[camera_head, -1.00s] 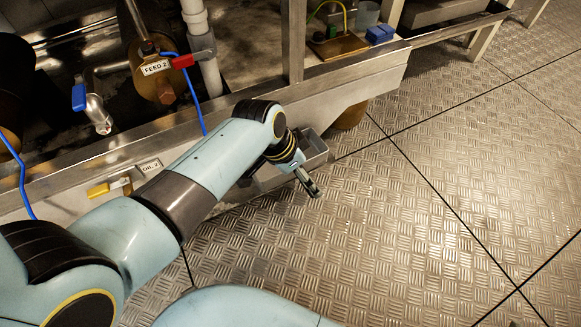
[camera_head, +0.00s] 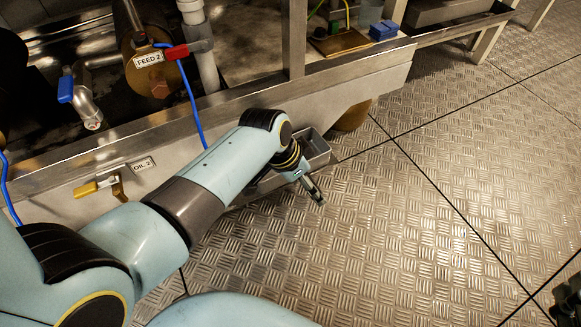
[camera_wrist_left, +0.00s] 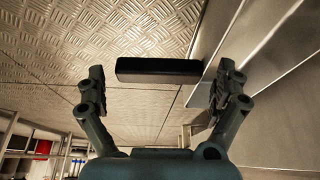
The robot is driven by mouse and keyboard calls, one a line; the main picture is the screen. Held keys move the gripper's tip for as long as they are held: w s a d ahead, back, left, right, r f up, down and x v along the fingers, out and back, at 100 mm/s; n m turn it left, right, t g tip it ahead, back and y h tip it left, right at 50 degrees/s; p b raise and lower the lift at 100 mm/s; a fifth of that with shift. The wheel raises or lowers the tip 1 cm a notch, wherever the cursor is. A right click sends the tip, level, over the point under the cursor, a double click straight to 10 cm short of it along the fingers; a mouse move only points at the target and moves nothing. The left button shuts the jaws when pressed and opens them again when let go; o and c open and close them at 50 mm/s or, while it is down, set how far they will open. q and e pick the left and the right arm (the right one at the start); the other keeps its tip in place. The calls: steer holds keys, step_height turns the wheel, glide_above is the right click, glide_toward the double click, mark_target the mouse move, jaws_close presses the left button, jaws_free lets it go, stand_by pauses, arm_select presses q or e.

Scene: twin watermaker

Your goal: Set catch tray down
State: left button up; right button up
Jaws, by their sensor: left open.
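The catch tray, a grey metal open-topped box (camera_head: 318,152), is at the foot of the metal skid in the head view. My left arm hides much of it. My left gripper (camera_head: 316,190) is beside the tray, over the floor, on the side away from the skid. In the left wrist view the gripper (camera_wrist_left: 158,85) has its fingers wide apart. A dark bar (camera_wrist_left: 158,70) shows between and beyond the fingertips; I cannot tell whether it is part of the tray or whether the fingers touch it.
A brown rounded thing (camera_head: 352,116) stands beyond the tray. Open tread-plate floor (camera_head: 400,230) lies to the right. A dark shape (camera_head: 569,300), possibly my right gripper, is cut off at the edge.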

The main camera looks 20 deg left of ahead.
arm_select(q)
steer(key=shift+b+x, duration=0.55)
steer(key=shift+x, duration=0.3)
steer(key=c, duration=1.5)
arm_select(e)
steer(key=w+a+r+t+y, duration=0.1)
steer(key=w+r+t, duration=0.3)
steer(key=r, duration=0.5)
steer(key=shift+n, duration=0.4)
arm_select(q)
steer(key=shift+r, duration=0.1)
